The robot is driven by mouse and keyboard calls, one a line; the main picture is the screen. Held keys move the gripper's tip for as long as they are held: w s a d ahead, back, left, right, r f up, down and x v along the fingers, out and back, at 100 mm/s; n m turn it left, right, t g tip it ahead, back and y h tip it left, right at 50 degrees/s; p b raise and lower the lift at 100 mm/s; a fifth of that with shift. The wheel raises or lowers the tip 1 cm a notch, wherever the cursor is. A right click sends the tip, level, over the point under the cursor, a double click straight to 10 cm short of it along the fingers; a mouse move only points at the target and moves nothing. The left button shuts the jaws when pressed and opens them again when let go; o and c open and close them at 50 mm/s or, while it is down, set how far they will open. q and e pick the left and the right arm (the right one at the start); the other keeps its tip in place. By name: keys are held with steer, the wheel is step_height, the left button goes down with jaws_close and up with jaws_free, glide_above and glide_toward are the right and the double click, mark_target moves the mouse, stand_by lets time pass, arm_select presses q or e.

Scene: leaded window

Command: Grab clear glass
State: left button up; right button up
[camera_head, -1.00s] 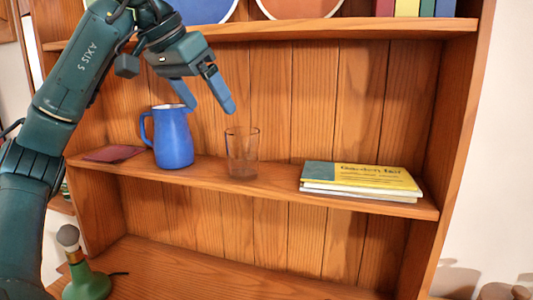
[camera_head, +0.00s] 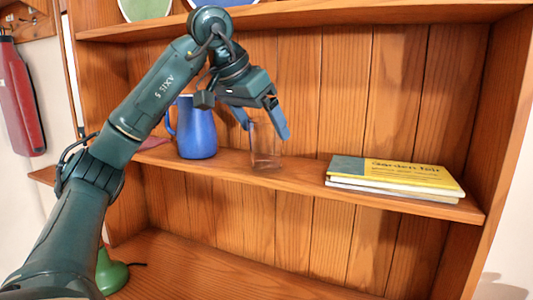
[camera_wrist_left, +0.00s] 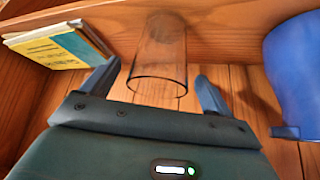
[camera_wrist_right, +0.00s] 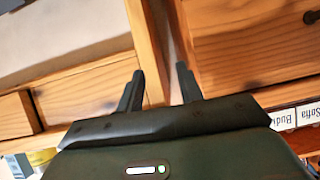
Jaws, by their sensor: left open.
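The clear glass (camera_head: 265,147) stands upright on the middle shelf, between the blue jug and the books. My left gripper (camera_head: 264,130) is open at the upper part of the glass, its fingers pointing down. In the left wrist view the glass (camera_wrist_left: 158,62) shows between the two open fingers, its rim toward the palm, with gaps visible on both sides. My right gripper (camera_wrist_right: 158,88) is away from the shelf in its own wrist view, its fingers apart and nothing between them.
A blue jug (camera_head: 196,130) stands just left of the glass. A stack of books (camera_head: 395,178) lies to the right, with bare shelf between. A green lamp base (camera_head: 110,272) is at lower left.

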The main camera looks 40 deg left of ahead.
arm_select(q)
steer(key=shift+x, duration=1.45)
steer(key=shift+c, duration=0.5)
steer(key=c, duration=1.1)
steer(key=shift+r, duration=0.1)
